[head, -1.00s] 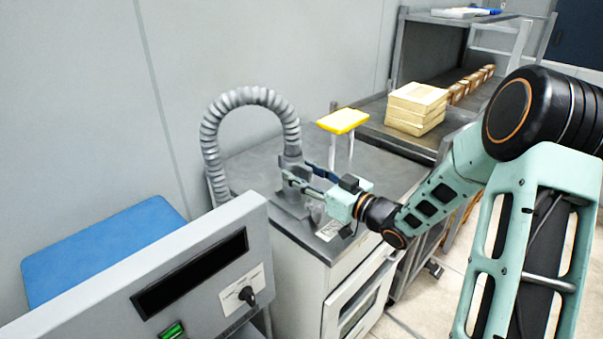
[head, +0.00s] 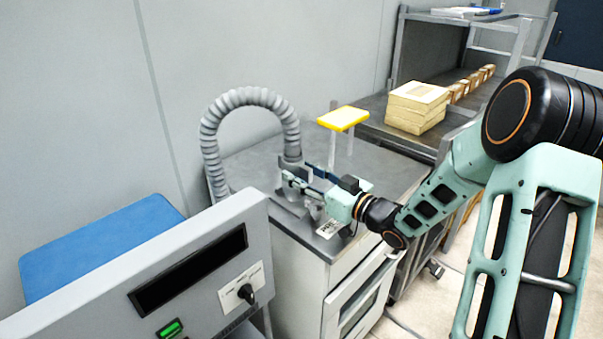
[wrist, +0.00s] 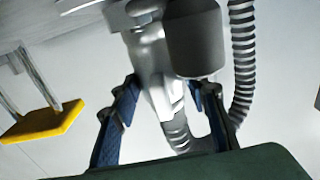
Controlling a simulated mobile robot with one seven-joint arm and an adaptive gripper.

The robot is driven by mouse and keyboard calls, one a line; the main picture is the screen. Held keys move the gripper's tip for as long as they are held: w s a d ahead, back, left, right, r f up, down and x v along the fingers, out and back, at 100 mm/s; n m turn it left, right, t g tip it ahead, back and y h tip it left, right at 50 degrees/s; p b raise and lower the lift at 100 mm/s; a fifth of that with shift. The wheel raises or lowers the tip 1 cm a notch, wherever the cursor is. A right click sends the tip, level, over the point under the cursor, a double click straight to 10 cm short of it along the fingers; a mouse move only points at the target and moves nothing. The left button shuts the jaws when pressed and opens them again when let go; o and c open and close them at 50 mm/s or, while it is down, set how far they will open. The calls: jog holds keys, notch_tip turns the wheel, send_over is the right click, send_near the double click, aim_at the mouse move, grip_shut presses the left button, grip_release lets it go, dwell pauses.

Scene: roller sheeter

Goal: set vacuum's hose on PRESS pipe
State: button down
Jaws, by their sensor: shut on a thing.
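The grey ribbed vacuum hose (head: 250,97) arches up from behind the cabinet and comes down to its end over the cabinet top. My gripper (head: 288,178) is at that lower end, with its fingers shut around the hose's end piece. In the wrist view, a pale grey end piece (wrist: 155,75) lies between my blue fingers (wrist: 165,115), with ribbed hose joined to it. A dark grey cylinder (wrist: 195,45) stands close beside it. Grey pipe fittings (head: 290,203) sit below the gripper, partly hidden. I cannot read which is the PRESS pipe, nor tell whether the hose end touches one.
A yellow pad on posts (head: 343,118) stands just behind my gripper. The grey cabinet top (head: 240,165) is clear toward the wall. A control panel (head: 190,275) is at front left.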

aim_at(299, 148)
jog(key=shift+r+p, duration=2.45)
jog(key=shift+r, duration=0.95)
